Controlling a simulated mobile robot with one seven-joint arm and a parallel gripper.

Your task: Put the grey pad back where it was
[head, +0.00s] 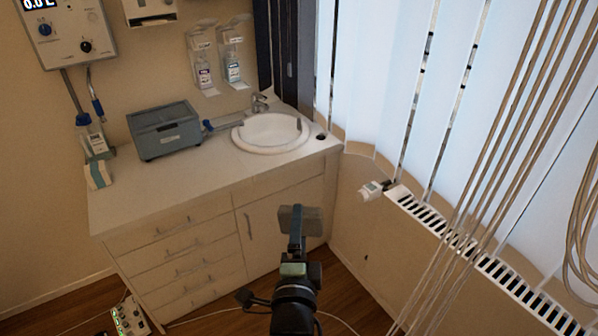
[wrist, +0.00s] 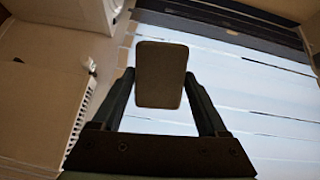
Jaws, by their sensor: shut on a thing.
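The grey pad (wrist: 161,75) is a flat slab with rounded corners, dark against the bright blinds in the wrist view. My gripper (wrist: 161,92) is shut on it, with one finger at each side. In the head view the pad (head: 312,221) shows at the end of my arm, in front of the cabinet doors and below the counter's level in the picture. My gripper (head: 297,232) is partly hidden by my own wrist there. The place the pad came from cannot be told from these frames.
The white counter (head: 170,190) holds a grey box (head: 165,131), a sink (head: 270,133) and a white-and-blue item (head: 98,174). Its front middle is clear. A radiator (head: 470,254) and hanging cables (head: 500,130) stand at right. A control box (head: 130,318) sits low at left.

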